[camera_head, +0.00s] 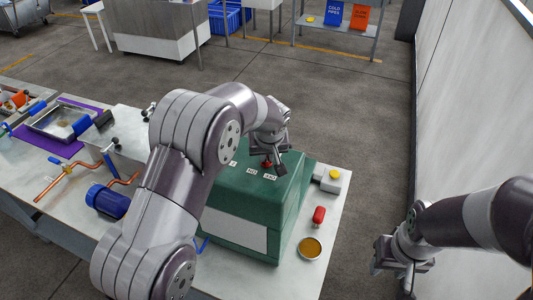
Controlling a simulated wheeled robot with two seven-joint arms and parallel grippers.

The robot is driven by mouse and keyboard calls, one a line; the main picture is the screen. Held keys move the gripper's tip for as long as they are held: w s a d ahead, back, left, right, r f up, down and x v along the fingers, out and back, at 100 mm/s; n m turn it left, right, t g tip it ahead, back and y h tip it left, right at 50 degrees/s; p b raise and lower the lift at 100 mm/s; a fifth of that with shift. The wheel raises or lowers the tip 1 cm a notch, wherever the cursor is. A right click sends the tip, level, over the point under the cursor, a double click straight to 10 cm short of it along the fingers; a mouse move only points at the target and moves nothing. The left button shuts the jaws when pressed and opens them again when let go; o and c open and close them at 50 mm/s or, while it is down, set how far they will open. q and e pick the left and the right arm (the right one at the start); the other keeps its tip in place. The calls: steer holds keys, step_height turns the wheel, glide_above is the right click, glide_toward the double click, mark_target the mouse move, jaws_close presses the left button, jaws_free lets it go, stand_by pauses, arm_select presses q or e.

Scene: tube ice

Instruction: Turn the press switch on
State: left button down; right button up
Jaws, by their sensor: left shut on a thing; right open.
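A green machine housing (236,202) stands on the workbench, with small white labels on its top face. A small red knob (267,165) sits on that top face near the labels and is partly covered by my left gripper. My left gripper (272,160) points down at the top of the housing and is shut on the red knob. The arm hides the left part of the housing. My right gripper (401,276) is open and empty, off the bench to the right, above the floor.
On the light workbench (328,222) are a red object (319,215), a round dish (310,249) and a grey box with a yellow button (334,175). Bent copper pipes (56,179), a blue cylinder (107,201) and a metal tray (62,122) lie left. A pale wall bounds the right.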

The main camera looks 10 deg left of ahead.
arm_select(q)
steer(key=m+h+p, duration=0.1)
steer(key=m, duration=0.2)
steer(key=shift+s+a+p, duration=0.1)
steer(key=shift+a+p, duration=0.05)
steer(key=shift+p, duration=0.2)
steer(key=shift+f+m+h, duration=0.15)
steer(key=shift+m+h, duration=0.35)
steer(key=shift+m, duration=0.6)
steer(key=shift+f+m, duration=0.1)
steer(key=shift+m, duration=0.3)
steer(key=m+b, duration=0.1)
steer(key=b, duration=0.1)
steer(key=m+h+b, duration=0.1)
steer(key=m+b, duration=0.1)
steer(key=shift+f+g+h, duration=0.2)
steer(key=shift+g+h, duration=0.1)
steer(key=shift+a+r+m+g+h+b, duration=0.1)
steer(key=shift+m+g+h+b, duration=0.1)
steer(key=shift+m+b, duration=0.5)
steer(key=shift+r+m+g+h+b, duration=0.1)
steer(key=shift+m+h+b, duration=0.1)
steer(key=shift+m+b, duration=0.5)
